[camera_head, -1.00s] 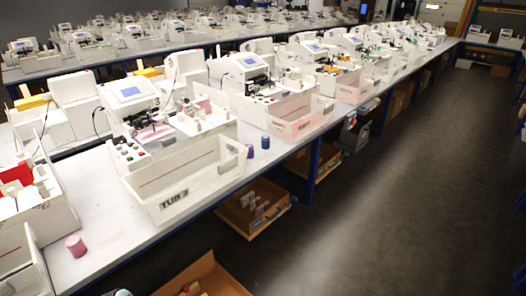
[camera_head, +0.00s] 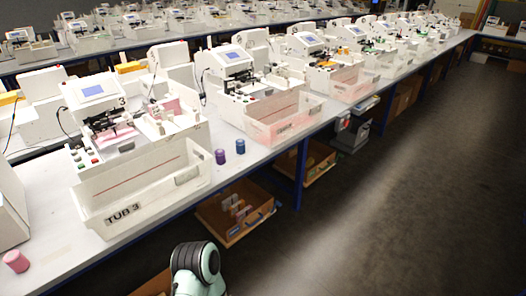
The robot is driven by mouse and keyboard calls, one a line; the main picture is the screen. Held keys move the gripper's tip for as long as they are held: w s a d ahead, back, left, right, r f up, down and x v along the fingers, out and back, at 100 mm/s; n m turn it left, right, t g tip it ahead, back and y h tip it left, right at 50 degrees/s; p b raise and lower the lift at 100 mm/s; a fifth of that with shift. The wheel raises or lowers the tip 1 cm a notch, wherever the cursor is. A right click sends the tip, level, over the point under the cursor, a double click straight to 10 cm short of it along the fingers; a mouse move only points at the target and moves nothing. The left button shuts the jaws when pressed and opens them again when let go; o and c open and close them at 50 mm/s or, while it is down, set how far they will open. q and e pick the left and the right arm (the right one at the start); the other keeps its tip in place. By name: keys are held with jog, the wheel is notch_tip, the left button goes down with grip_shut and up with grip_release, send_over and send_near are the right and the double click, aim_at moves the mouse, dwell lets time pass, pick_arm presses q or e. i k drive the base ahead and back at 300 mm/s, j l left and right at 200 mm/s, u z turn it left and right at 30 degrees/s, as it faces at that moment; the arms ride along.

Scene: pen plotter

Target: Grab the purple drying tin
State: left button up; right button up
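A small purple tin (camera_head: 220,156) stands upright on the white bench, just right of the white tub marked TUB 3 (camera_head: 118,222). A blue tin (camera_head: 240,146) stands close to its right, a little apart from it. A pink tin (camera_head: 15,261) stands at the bench's near left, beyond the tub's other side. Part of my own arm, pale green and black, shows at the bottom centre, below and in front of the bench edge. Neither of my grippers is in view.
Plotter machines (camera_head: 100,105) with screens line the bench (camera_head: 205,200). Another tub (camera_head: 285,125) stands right of the tins. The dark floor (camera_head: 390,210) at right is clear.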

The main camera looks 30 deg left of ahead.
aim_at(219, 153)
jog(key=i+l+u, duration=0.15)
jog(key=i, duration=0.25)
jog(key=i+l+u, duration=0.15)
jog(key=i, duration=0.25)
jog(key=i+l+u, duration=0.15)
jog(key=i+l, duration=0.15)
jog(key=i+u, duration=0.2)
jog(key=u, duration=0.2)
jog(key=i+u, duration=0.15)
jog(key=u, duration=0.25)
jog(key=i+u, duration=0.2)
jog(key=u, duration=0.2)
jog(key=i+l+u, duration=0.15)
jog(key=u, duration=0.3)
